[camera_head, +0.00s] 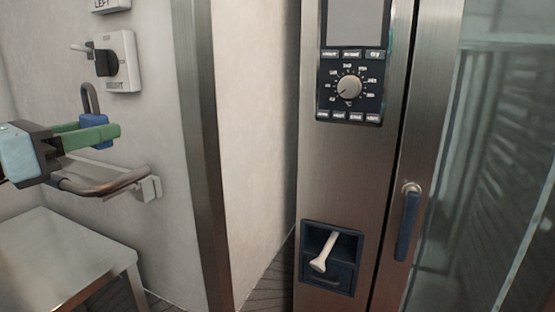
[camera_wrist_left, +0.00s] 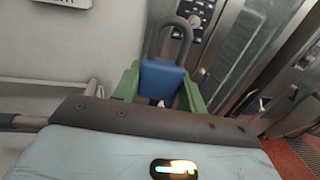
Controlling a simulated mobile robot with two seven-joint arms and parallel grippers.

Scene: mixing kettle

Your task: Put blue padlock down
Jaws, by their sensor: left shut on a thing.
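The blue padlock (camera_head: 95,128) with a dark grey shackle is at the left of the head view, partly hidden behind a green finger. My left gripper (camera_head: 100,132) is shut on the padlock body. In the left wrist view the padlock (camera_wrist_left: 162,80) sits between the two green fingers of the left gripper (camera_wrist_left: 160,92), its shackle pointing up and away from the gripper. The padlock is held in the air, in front of the wall and above the metal rail. My right gripper is in neither view.
A grey metal rail (camera_head: 100,187) is fixed to the wall below the gripper. A steel table (camera_head: 65,255) stands at lower left. A white wall switch box (camera_head: 122,62) is above the padlock. A steel oven (camera_head: 345,180) with dial and handle stands at right.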

